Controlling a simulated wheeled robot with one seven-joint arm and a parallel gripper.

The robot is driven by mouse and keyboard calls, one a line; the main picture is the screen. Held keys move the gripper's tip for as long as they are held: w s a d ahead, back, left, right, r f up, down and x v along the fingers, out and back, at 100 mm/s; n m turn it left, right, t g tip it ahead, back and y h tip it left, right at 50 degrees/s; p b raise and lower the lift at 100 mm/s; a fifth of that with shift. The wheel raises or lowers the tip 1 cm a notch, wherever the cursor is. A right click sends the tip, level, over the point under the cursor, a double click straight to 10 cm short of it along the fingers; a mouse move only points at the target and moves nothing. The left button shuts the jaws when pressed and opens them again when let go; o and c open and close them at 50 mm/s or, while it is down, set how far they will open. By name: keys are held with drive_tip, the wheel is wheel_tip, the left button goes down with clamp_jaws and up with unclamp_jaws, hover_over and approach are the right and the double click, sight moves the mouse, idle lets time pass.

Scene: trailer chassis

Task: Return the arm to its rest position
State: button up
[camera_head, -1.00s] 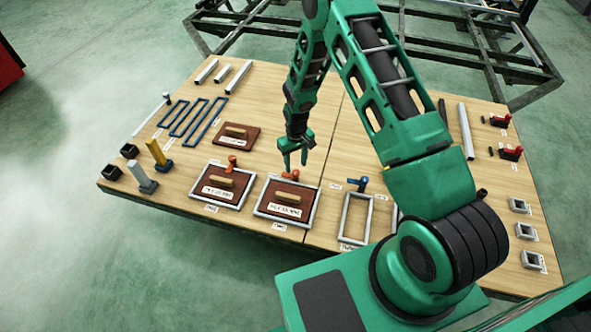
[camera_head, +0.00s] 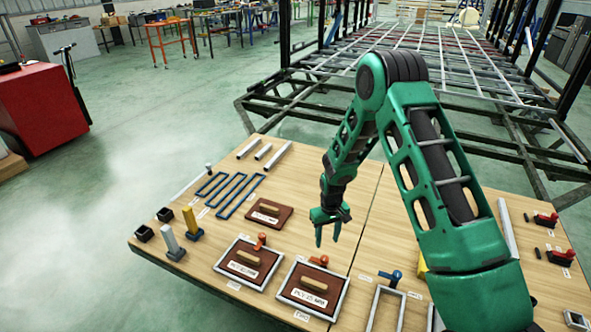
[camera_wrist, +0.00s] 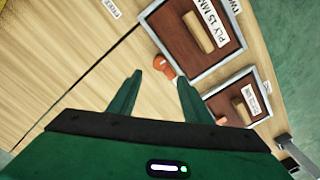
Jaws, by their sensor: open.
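My green arm (camera_head: 432,160) reaches over the wooden table from the right side of the head view, bent at its raised elbow. My gripper (camera_head: 328,240) hangs above the table, pointing down, with its two fingers apart and nothing between them. In the wrist view the open fingers (camera_wrist: 157,88) point toward an orange-handled clamp (camera_wrist: 164,67). The framed brown plywood board (camera_head: 312,288) lies just below and in front of my gripper. A second framed board (camera_head: 248,262) lies to its left. The gripper appears apart from both boards.
The wooden table (camera_head: 290,180) also holds a loose brown board (camera_head: 269,212), blue frames (camera_head: 228,193), a grey frame with a blue-handled clamp (camera_head: 395,277) and red clamps (camera_head: 546,220). The trailer chassis (camera_head: 450,70) stands behind. A red cabinet (camera_head: 40,108) is at far left.

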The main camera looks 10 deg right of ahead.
drive_tip(key=s+d+r+m, duration=0.1)
drive_tip(key=s+d+r, duration=0.4)
drive_tip(key=r, duration=0.4)
drive_tip(key=s+d+r+m+h, duration=0.15)
drive_tip(key=s+d+r, duration=0.3)
drive_tip(key=r, duration=0.45)
drive_tip(key=s+d+r+m, duration=0.2)
drive_tip(key=s+d+r, duration=0.3)
drive_tip(key=r, duration=0.4)
drive_tip(key=s+d+r+m+y, duration=0.1)
drive_tip(key=s+r, duration=0.4)
drive_tip(key=s, duration=0.7)
drive_tip(key=s+d+r+m, duration=0.2)
drive_tip(key=s+r, duration=0.3)
drive_tip(key=s, duration=0.8)
drive_tip(key=shift+m+y, duration=0.35)
drive_tip(key=shift+m, duration=0.1)
